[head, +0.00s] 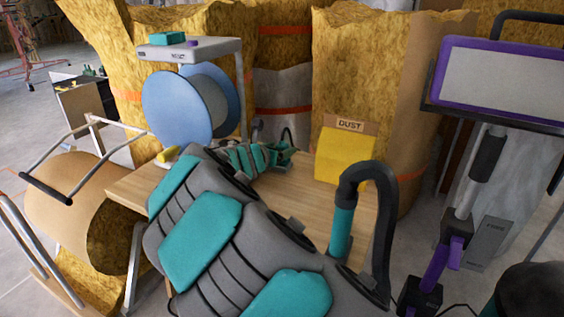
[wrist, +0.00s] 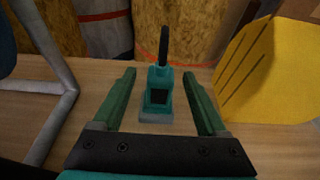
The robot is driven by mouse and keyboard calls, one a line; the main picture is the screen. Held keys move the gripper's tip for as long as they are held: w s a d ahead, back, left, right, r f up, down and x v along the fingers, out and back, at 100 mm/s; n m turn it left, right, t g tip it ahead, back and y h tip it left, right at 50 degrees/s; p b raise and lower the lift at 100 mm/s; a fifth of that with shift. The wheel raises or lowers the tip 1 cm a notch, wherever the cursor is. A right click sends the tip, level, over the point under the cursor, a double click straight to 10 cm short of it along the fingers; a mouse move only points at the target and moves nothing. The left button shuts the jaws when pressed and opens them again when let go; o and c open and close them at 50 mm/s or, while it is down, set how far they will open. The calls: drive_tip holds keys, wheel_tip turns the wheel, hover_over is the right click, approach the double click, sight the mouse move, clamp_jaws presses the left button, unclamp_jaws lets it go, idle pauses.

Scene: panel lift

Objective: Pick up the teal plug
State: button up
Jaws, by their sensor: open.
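The teal plug (wrist: 158,88) stands upright on the wooden table in the wrist view, on a small grey base, with a black cable or loop rising from its top. My gripper (wrist: 160,88) is open, with one green finger on each side of the plug and a gap to both. I cannot tell how far the fingertips are above the table. In the head view my gripper (head: 275,158) is over the table's far part, and the plug is mostly hidden behind it; the dark loop shows just beyond.
A yellow dust bag (head: 343,155) stands on the table (head: 130,187), right of my gripper. A blue reel (head: 178,105) and a metal frame stand to the left. Insulation rolls (head: 360,65) rise behind the table. A purple-framed panel (head: 500,72) is at the right.

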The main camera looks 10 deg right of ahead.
drive_tip(key=shift+x, duration=2.25)
clamp_jaws()
